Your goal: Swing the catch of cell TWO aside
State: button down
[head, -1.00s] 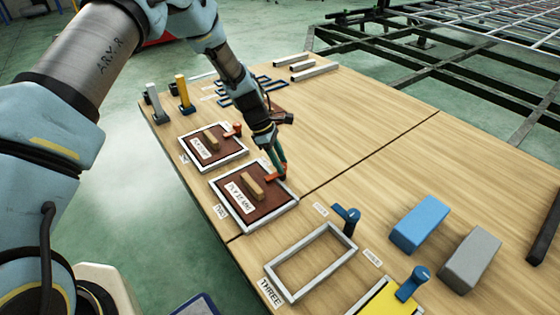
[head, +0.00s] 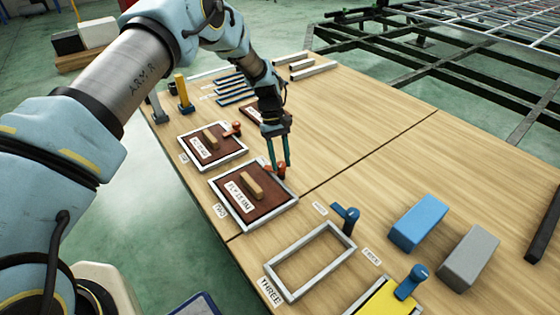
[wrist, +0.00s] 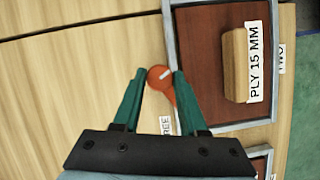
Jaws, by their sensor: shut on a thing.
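The cell TWO frame (head: 227,213) holds a dark brown board (head: 262,205) with a wooden grip (head: 251,185) and a PLY 15 MM label. Its orange catch (head: 281,170) stands at the far right corner of the frame. In the wrist view the catch's round knob (wrist: 158,76) is between my fingertips, and its short arm points down alongside the frame edge; its tip is partly hidden by a finger. My gripper (head: 279,166), with green fingers, is shut on the catch; it also shows in the wrist view (wrist: 158,73).
Cell ONE (head: 213,168) with its red catch (head: 232,129) lies just beyond. The empty cell THREE frame (head: 270,267) and a blue catch (head: 347,216) are nearer. A blue block (head: 419,222) and a grey block (head: 470,256) stand at the right. The table middle is clear.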

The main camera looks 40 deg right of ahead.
jog(key=m+y, duration=0.1)
jog(key=m, duration=0.2)
jog(key=m+t+y+b, duration=0.1)
jog(key=m, duration=0.2)
jog(key=shift+d, duration=0.15)
jog(key=shift+s+m, duration=0.1)
jog(key=shift+m, duration=0.2)
jog(key=shift+c, duration=2.2)
grip_release()
jog(key=v, duration=1)
jog(key=shift+d+r, duration=0.2)
jog(key=shift+r, duration=0.2)
